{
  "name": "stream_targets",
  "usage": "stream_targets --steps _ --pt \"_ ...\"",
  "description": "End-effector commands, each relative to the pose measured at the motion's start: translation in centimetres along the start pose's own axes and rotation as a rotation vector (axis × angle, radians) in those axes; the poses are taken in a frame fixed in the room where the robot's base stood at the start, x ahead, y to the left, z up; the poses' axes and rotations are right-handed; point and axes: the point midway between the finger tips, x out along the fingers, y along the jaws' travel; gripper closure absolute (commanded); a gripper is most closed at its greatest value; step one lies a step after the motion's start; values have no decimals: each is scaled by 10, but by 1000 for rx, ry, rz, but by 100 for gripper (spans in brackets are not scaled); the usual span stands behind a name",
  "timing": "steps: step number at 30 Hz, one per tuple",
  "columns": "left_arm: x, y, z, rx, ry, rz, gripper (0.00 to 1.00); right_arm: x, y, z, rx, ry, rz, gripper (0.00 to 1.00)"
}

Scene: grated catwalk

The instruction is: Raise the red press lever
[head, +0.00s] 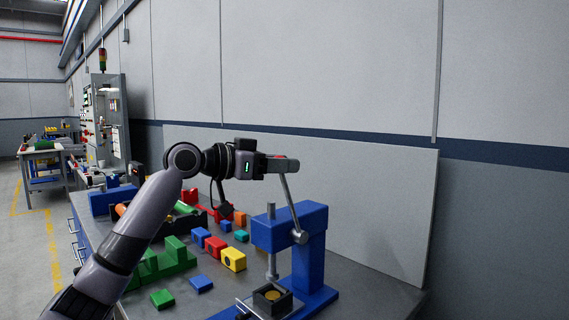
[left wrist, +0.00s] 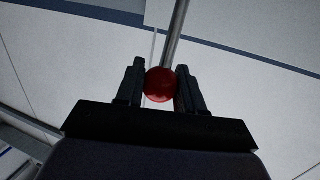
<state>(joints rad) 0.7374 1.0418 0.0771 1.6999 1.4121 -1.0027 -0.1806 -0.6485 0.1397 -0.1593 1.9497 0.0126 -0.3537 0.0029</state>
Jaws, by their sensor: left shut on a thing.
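The blue press (head: 290,228) stands on the near right of the bench. Its metal lever rod (head: 291,205) rises from the pivot on the press's side, leaning up and slightly left. My left gripper (head: 284,164) is at the rod's top end, above the press. In the left wrist view, the red ball knob (left wrist: 161,85) sits between the two dark fingers of my left gripper (left wrist: 160,88), which are shut on it. The rod runs on past the knob. In the head view the fingers mostly hide the knob. My right gripper is not in view.
A dark square holder (head: 272,299) sits under the press ram. Colored blocks, such as a yellow one (head: 233,260) and a green stepped one (head: 166,258), lie left of the press. A grey panel (head: 375,205) stands behind the bench. Space above the lever looks clear.

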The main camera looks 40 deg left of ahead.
Motion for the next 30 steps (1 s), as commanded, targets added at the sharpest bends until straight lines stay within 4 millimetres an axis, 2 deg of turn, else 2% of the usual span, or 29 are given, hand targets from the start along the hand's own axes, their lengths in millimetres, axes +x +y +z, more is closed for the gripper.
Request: stream_targets --steps 12,13,15,25,30 --pt "-1 -1 2 -2 -13 -2 100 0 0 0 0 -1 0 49" --pt "-1 -1 2 -2 -13 -2 56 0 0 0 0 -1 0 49" --pt "-1 -1 2 -2 -13 -2 38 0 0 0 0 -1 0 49" --pt "-3 0 2 -2 -11 -1 38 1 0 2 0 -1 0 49" --pt "-20 -1 5 1 -12 -3 38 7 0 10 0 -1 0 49"
